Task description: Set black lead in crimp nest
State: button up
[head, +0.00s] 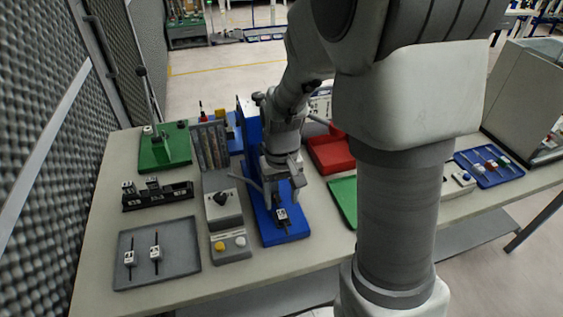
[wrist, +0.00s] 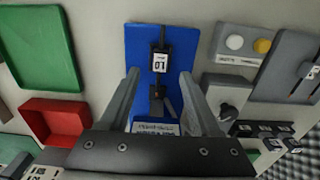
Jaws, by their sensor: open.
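A lead with a white tag and black ends (head: 282,214) lies on the blue press base (head: 290,236). In the wrist view the lead (wrist: 159,62) lies lengthwise on the blue base (wrist: 137,50), its thin end pointing to a small dark fixture (wrist: 157,92) that looks like the crimp nest. I cannot tell how deep its end sits there. My gripper (head: 284,182) is above the blue base; in the wrist view its two fingers (wrist: 157,88) are spread wide, with nothing held between them. The lead lies apart from the fingers, beyond their tips.
A grey tray (head: 185,266) at the front left holds two tagged leads (head: 129,257). A grey control box with yellow and white buttons (head: 230,245) stands close left of the blue base. A red bin (head: 335,155) and a green tray (head: 345,200) are to the right.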

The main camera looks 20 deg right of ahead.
notch_tip(320, 180, up, 13)
jog(key=p, duration=0.1)
jog(key=shift+f, duration=0.15)
jog(key=s+r+t, duration=0.2)
jog(key=s+r, duration=0.2)
jog(key=s, duration=0.3)
jog(key=s+r+t, duration=0.3)
jog(key=s, duration=0.4)
jog(key=shift+r+t, duration=0.3)
jog(key=shift+r, duration=0.05)
jog(key=shift+w+a, duration=0.1)
dwell(0.9)
